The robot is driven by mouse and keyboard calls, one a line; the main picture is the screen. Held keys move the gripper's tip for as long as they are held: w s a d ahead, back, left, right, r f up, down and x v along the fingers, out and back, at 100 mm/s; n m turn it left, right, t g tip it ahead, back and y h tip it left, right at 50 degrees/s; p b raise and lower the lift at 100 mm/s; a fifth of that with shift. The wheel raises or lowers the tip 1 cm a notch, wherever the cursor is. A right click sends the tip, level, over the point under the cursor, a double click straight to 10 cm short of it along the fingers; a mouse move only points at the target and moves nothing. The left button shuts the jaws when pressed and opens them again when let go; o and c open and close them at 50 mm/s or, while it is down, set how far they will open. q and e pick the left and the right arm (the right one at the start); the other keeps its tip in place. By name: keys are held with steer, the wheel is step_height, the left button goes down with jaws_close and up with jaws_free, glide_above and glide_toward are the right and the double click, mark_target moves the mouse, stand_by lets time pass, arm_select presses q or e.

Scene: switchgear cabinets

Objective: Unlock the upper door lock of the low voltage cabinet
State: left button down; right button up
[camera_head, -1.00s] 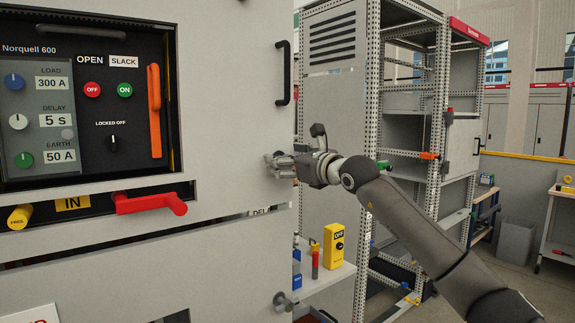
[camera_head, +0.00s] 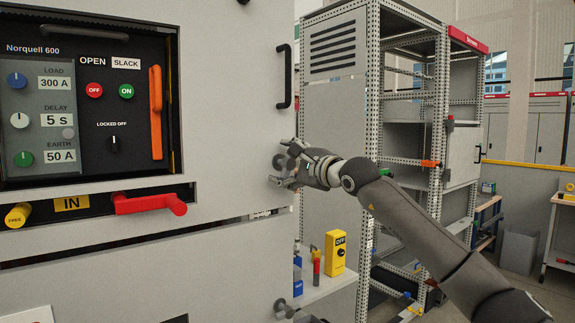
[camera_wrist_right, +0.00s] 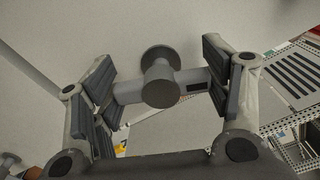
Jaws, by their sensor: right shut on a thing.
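The low voltage cabinet's pale grey door (camera_head: 230,90) fills the left of the head view. The upper door lock (camera_head: 279,162) is near its right edge, below a black pull handle (camera_head: 284,76). In the right wrist view the lock (camera_wrist_right: 160,85) is a grey T-shaped piece: a round post with a crossbar, in front of a round disc at the door. My right gripper (camera_head: 285,165) is at the lock, fingers pointing at the door. In the wrist view this gripper (camera_wrist_right: 162,84) is shut on the crossbar, with finger pads at both ends. My left gripper is not in view.
A lower lock (camera_head: 283,308) sits on the same door edge. A red lever (camera_head: 150,204) and a control panel (camera_head: 85,110) are on the left. A shelf (camera_head: 325,287) with a yellow OFF box (camera_head: 335,253) and an open perforated rack (camera_head: 440,100) stand to the right.

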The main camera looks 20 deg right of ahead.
steer(key=shift+f+n, duration=0.15)
steer(key=shift+n, duration=2.05)
steer(key=o, duration=1)
steer(key=v, duration=1.2)
steer(key=shift+a, duration=0.1)
